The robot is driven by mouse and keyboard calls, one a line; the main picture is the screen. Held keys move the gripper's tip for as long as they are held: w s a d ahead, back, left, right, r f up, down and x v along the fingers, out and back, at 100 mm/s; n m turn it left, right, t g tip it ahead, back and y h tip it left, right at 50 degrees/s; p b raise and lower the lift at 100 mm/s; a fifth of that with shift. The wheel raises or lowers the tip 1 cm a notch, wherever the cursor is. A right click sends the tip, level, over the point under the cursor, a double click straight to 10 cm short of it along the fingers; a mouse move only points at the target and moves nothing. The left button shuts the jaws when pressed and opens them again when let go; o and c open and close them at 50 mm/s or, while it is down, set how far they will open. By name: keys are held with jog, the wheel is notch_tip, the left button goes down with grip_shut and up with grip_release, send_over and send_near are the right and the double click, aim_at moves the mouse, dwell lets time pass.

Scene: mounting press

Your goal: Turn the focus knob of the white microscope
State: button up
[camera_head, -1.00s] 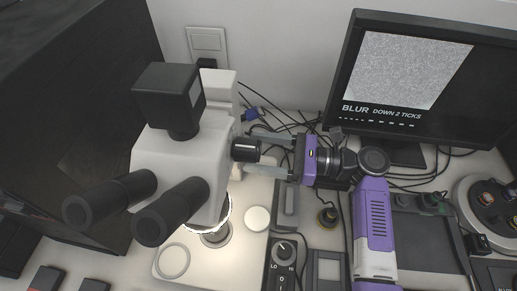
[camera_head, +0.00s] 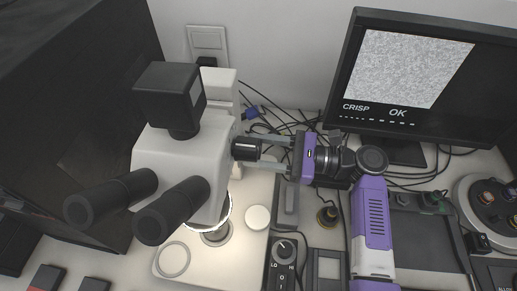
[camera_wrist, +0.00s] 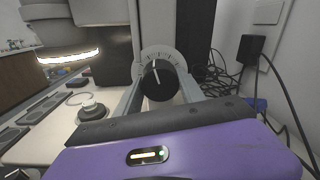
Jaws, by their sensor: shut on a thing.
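The white microscope (camera_head: 180,150) stands at the left with black eyepieces and a black camera box on top. Its black focus knob (camera_head: 246,148) sticks out of the right side of the body. In the wrist view the knob (camera_wrist: 158,82) shows a white pointer line in front of a pale dial with tick marks. My gripper (camera_head: 257,151) reaches in from the right, its two fingers on either side of the knob and shut on it. The monitor (camera_head: 415,75) reads "CRISP" and "OK" under a grey speckled picture.
A control box with a LO/HI dial (camera_head: 284,250) stands in front of my gripper. Loose black cables (camera_head: 285,122) lie behind it along the wall. A round turret-like device (camera_head: 487,200) is at the far right. A dark cabinet (camera_head: 75,110) stands close to the microscope's left.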

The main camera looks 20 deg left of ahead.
dwell(0.3)
jog(key=o, duration=1.4)
jog(key=shift+c, duration=0.2)
jog(key=shift+d, duration=0.1)
jog(key=b+v, duration=0.1)
jog(key=v, duration=0.6)
jog(key=shift+d, duration=0.35)
jog(key=shift+w, duration=0.1)
